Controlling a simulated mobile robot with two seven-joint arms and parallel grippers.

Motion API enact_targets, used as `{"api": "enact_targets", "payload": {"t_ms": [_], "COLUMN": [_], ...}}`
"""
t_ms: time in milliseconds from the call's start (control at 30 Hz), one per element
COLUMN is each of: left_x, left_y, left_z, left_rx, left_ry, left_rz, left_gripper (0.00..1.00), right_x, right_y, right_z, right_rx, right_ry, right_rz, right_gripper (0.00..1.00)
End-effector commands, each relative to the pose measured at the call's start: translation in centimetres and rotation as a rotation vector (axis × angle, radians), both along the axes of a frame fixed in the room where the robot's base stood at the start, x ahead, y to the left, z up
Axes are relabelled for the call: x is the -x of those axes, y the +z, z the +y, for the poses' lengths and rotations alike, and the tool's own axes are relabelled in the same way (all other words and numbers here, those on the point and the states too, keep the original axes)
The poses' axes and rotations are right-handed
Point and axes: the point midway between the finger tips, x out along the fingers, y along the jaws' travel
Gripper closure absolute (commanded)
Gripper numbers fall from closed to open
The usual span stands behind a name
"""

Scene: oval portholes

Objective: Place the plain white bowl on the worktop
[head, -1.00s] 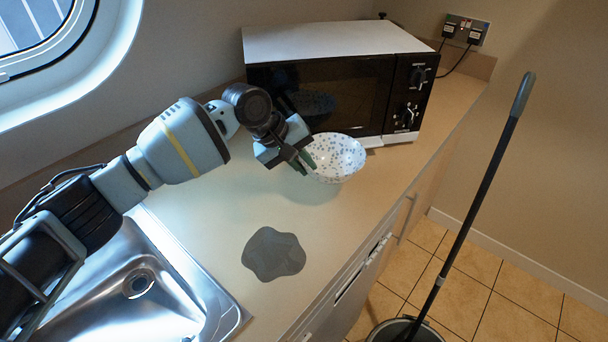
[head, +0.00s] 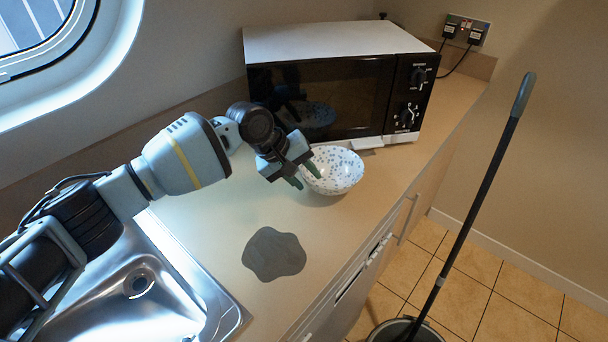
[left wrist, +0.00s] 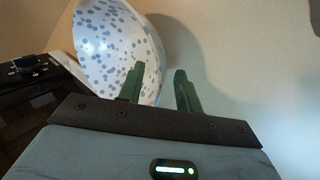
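A white bowl with blue-grey spots (head: 338,172) appears to rest on the worktop (head: 205,232) in front of the microwave; it is not plain. It fills the upper left of the left wrist view (left wrist: 112,45). No plain white bowl is visible. My left gripper (head: 304,177) is at the bowl's near left rim with its fingers apart. In the left wrist view its fingers (left wrist: 160,90) have a clear gap; one overlaps the bowl and the other is over bare worktop. Whether a finger touches the bowl I cannot tell. My right gripper is not in view.
A microwave (head: 330,45) stands behind the bowl. A dark grey irregular mat (head: 273,254) lies on the worktop, with clear surface around it. A steel sink (head: 165,315) is at lower left. A mop handle (head: 480,190) rises from a bucket (head: 405,330) on the floor.

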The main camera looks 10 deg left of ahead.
Motion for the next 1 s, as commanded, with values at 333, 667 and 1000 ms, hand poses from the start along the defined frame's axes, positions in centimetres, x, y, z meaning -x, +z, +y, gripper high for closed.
{"api": "enact_targets", "payload": {"t_ms": [333, 667, 1000], "left_x": [0.1, 1.3, 2.4], "left_y": [0.6, 5.8, 9.7], "left_z": [0.2, 3.2, 5.7], "left_rx": [0.000, 0.000, 0.000], "left_ry": [0.000, 0.001, 0.000], "left_rz": [-0.002, -0.006, -0.002], "left_gripper": [0.66, 0.66, 0.66], "right_x": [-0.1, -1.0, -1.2], "right_y": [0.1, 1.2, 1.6], "right_z": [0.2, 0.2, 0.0], "right_rx": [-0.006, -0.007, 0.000], "right_ry": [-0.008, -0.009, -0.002], "right_rz": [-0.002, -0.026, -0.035], "right_gripper": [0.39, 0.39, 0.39]}}
